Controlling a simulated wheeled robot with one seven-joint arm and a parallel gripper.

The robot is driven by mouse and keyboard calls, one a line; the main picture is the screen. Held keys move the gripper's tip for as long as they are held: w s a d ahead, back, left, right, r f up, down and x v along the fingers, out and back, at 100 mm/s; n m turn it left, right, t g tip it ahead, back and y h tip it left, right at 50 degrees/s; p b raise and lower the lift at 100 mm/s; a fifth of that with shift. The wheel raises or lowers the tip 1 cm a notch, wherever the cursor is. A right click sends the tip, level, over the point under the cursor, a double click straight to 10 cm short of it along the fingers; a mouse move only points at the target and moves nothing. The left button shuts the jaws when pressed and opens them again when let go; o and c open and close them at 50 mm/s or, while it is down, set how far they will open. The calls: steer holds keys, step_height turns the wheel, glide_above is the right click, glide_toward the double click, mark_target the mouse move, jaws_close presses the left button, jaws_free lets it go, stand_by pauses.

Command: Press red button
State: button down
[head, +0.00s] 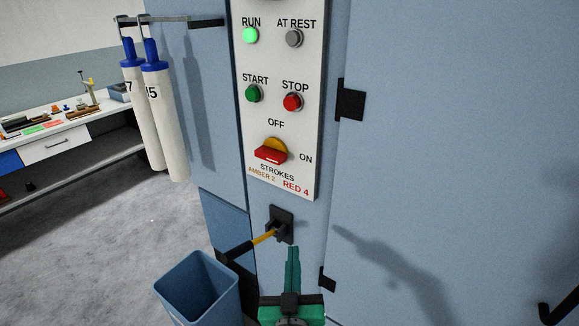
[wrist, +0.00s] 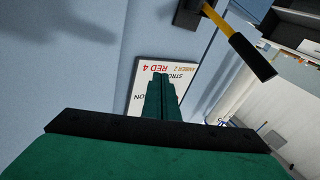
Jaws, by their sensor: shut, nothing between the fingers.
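The red button (head: 292,102) is under the word STOP on the white control panel (head: 310,130), right of the green START button (head: 253,93). Lower on the panel is a red and yellow rotary switch (head: 271,152) between OFF and ON. The RUN lamp (head: 250,36) glows green and the AT REST lamp (head: 294,38) is grey. My gripper (head: 293,252) is shut and empty, below the panel and well apart from the red button. In the wrist view my shut fingers (wrist: 160,90) cover part of the panel's lower end (wrist: 150,70); the red button is hidden there.
A lever with a yellow shaft and black grip (head: 238,250) sticks out left of my gripper. A blue bin (head: 198,285) stands at lower left. White cylinders with blue tops (head: 157,110) hang left of the panel. Black hinges (head: 350,104) jut out on the right.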

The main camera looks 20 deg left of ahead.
mark_target(291, 103)
steer(key=w+a+r+n+y, duration=0.1)
steer(key=a+r+n, duration=0.1)
steer(key=r, duration=0.8)
steer(key=w+a+r+n+y, duration=0.1)
steer(key=a+r, duration=0.3)
steer(key=r, duration=0.6)
steer(key=w+a+r+n+y, duration=0.2)
steer(key=a+r, duration=0.1)
steer(key=r, duration=0.7)
steer(key=shift+w+r+n+t, duration=0.15)
steer(key=shift+n+t, duration=0.25)
steer(key=shift+w, duration=0.1)
steer(key=w+d, duration=0.3)
steer(key=w, duration=0.5)
steer(key=shift+w, duration=0.1)
steer(key=shift+w+d, duration=0.15)
steer(key=shift+w, duration=0.2)
